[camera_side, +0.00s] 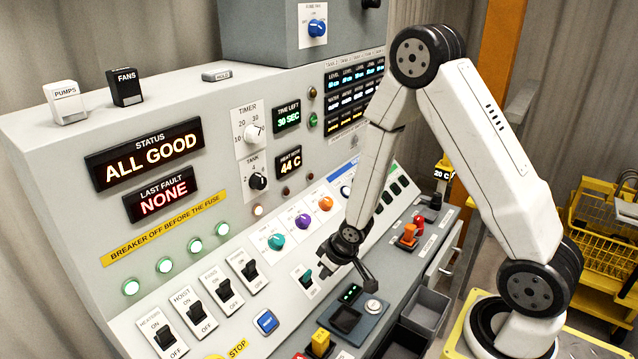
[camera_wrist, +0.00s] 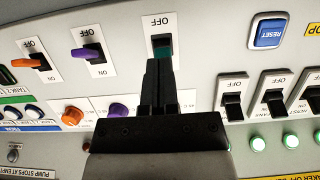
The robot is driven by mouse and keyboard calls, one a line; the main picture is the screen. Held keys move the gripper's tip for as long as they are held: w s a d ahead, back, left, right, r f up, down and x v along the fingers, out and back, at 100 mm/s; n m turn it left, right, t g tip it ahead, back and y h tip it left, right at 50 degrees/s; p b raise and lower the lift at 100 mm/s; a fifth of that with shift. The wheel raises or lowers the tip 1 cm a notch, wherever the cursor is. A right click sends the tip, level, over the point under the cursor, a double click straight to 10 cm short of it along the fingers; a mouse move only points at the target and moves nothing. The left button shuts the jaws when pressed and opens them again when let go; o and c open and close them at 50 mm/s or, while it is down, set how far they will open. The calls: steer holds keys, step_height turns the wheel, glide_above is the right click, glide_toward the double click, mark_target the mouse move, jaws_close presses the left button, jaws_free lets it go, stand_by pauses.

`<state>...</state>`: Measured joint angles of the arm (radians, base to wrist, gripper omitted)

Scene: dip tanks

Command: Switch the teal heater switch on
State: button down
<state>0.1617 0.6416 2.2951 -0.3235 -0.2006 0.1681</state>
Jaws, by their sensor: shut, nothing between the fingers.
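The teal heater switch (camera_side: 307,276) is a small toggle on a white plate, low on the sloping panel. In the wrist view, the teal toggle (camera_wrist: 163,52) shows just beyond my fingertips, with OFF printed above it. The fingers hide the other end of its plate, so I cannot tell its position surely. My gripper (camera_side: 325,270) is shut and empty, its tips right at the teal switch. In the wrist view, my gripper (camera_wrist: 160,64) appears to reach the toggle; I cannot tell whether they touch.
A purple switch (camera_wrist: 88,53) and an orange switch (camera_wrist: 35,61) stand to one side of the teal one. On the other side are a blue reset button (camera_wrist: 267,33) and several black breaker switches (camera_wrist: 232,100). Teal (camera_side: 276,241) and purple (camera_side: 303,221) knobs sit above.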

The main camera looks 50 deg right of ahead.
steer(key=v, duration=0.6)
steer(key=shift+w+r, duration=0.2)
steer(key=shift+w, duration=0.1)
stand_by(0.6)
steer(key=s+a+r+g, duration=0.2)
steer(key=s+a+r, duration=0.3)
steer(key=s+r, duration=0.2)
steer(key=shift+s, duration=0.35)
